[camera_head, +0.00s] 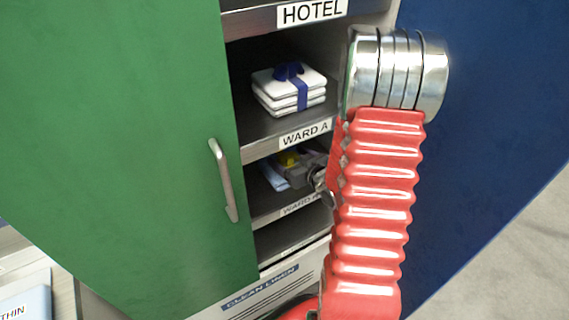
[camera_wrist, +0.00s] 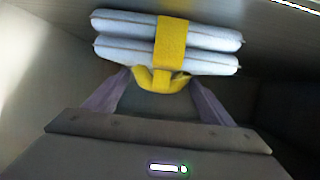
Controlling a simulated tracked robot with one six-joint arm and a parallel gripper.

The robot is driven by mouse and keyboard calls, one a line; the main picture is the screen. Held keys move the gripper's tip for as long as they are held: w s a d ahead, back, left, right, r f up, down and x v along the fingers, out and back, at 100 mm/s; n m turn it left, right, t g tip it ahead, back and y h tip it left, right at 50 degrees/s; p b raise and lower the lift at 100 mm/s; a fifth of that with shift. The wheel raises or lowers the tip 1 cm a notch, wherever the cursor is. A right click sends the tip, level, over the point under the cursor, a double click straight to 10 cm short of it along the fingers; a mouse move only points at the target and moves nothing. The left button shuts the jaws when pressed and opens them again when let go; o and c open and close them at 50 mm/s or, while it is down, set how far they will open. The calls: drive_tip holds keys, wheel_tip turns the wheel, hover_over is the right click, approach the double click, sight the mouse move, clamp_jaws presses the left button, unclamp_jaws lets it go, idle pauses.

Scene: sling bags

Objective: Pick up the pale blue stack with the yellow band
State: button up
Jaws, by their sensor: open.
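The pale blue stack (camera_wrist: 120,43) with the yellow band (camera_wrist: 171,45) lies on a shelf of the cabinet, straight ahead of my gripper in the wrist view. A yellow loop of the band hangs at its near side, between the fingertips. My gripper (camera_wrist: 158,80) is open, with its two fingers on either side of that loop. Whether they touch the stack I cannot tell. In the head view the stack (camera_head: 273,177) shows only in part on the shelf below the WARD A label, mostly hidden behind my gripper (camera_head: 290,166) and red arm.
A white stack with a dark blue band (camera_head: 290,88) sits on the shelf above. A green door (camera_head: 120,150) with a metal handle stands at the left, and a dark blue panel (camera_head: 490,130) at the right. The shelf (camera_head: 275,212) leaves little height around my gripper.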

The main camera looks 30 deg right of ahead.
drive_tip(key=shift+w+a+f, duration=0.1)
drive_tip(key=shift+w+f, duration=0.05)
drive_tip(key=shift+w, duration=0.25)
drive_tip(key=shift+c, duration=0.3)
drive_tip(key=c, duration=1.6)
drive_tip(key=shift+r, duration=0.2)
